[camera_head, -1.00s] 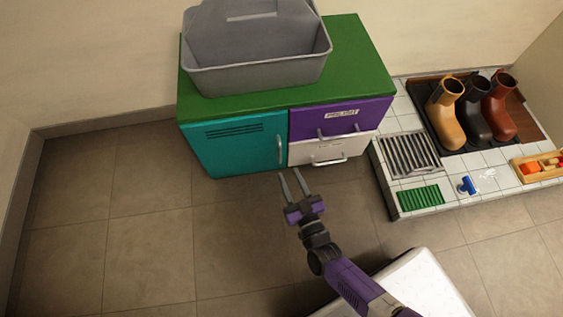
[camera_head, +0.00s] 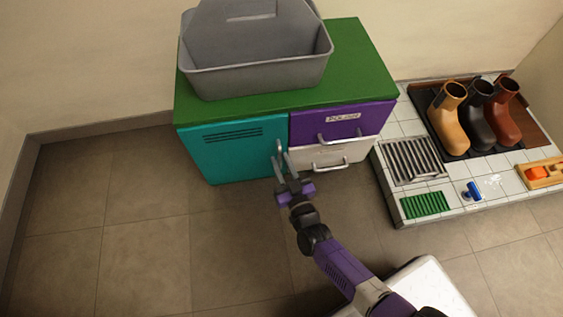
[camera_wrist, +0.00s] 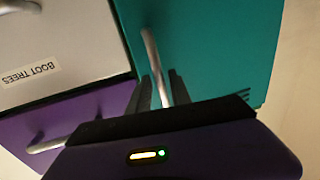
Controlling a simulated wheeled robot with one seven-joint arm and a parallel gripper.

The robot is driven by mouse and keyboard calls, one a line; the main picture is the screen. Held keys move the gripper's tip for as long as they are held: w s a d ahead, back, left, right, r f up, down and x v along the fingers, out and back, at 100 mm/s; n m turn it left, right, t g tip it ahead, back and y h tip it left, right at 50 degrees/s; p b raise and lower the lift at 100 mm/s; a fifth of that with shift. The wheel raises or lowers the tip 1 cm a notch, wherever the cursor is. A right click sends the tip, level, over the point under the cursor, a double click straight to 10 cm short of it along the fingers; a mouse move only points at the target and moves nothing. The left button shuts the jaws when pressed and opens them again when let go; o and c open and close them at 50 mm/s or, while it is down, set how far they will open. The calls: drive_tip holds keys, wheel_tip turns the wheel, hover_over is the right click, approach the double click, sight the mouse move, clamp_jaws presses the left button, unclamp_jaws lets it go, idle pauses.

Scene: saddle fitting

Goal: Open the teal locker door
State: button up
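The teal locker door (camera_head: 235,152) is the left front of a green-topped cabinet and looks shut. Its upright metal handle (camera_head: 279,148) is near the door's right edge. My gripper (camera_head: 282,165) is at this handle, with its two fingers apart. In the wrist view the handle (camera_wrist: 152,48) runs down between the fingers (camera_wrist: 162,88), with a gap visible beside it. I cannot tell whether either finger touches it. The lower end of the handle is hidden by the gripper.
Right of the door are a purple drawer (camera_head: 345,120) and a white drawer (camera_head: 345,152) with bar handles. A grey caddy (camera_head: 260,75) stands on the green top (camera_head: 360,60). A tiled platform (camera_head: 405,125) with boots is at right. The floor (camera_head: 145,210) at left is clear.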

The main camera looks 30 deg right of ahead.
clamp_jaws()
idle(1.2)
